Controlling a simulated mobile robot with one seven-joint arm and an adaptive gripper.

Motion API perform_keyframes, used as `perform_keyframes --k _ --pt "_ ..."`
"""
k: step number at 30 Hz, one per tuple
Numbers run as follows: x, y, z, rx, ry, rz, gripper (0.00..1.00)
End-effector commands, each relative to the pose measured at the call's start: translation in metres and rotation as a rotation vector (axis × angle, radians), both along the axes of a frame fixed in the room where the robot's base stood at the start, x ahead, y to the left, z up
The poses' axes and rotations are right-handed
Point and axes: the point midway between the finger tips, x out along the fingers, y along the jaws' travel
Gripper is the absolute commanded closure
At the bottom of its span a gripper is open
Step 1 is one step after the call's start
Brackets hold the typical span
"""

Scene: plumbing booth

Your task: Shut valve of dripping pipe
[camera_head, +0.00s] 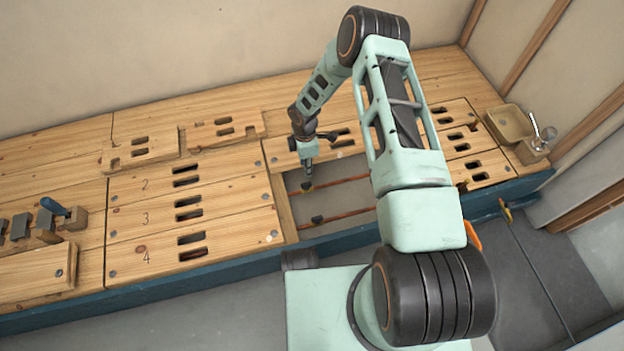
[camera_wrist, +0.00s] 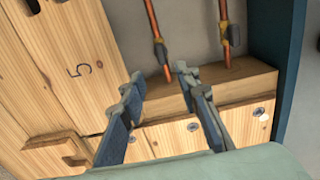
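Two copper pipes run through an open bay in the wooden bench: a far pipe (camera_head: 345,181) and a near pipe (camera_head: 350,214). Each carries a small dark and yellowish valve, the far valve (camera_head: 306,187) and the near valve (camera_head: 317,219). In the wrist view both valves show, one near the fingertips (camera_wrist: 161,50) and one farther right (camera_wrist: 229,34). My gripper (camera_head: 308,178) is above the far pipe, close to its valve. In the wrist view my gripper (camera_wrist: 160,78) has its fingers apart with nothing between them. I see no drip; the valve handles' positions are too small to tell.
Planks numbered 2, 3 and 4 (camera_head: 190,215) with paired slots cover the bench left of the bay. Wooden ledges edge the bay (camera_wrist: 215,92). Tools (camera_head: 50,220) sit far left; a basin with a tap (camera_head: 512,122) far right.

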Motion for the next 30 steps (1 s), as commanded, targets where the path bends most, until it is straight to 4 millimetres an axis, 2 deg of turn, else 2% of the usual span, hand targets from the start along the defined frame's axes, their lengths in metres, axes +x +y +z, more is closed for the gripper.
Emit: perform_keyframes --k 5,12,18,24,30 --pt "-0.002 0.001 -0.018 0.002 0.004 -0.001 0.70" --pt "-0.002 0.001 -0.065 0.001 0.004 -0.001 0.70" --pt "-0.002 0.001 -0.096 0.001 0.003 0.000 0.70" --pt "-0.001 0.001 -0.108 0.002 0.002 0.000 0.70" --pt "-0.001 0.001 -0.109 0.002 0.002 0.000 0.70"
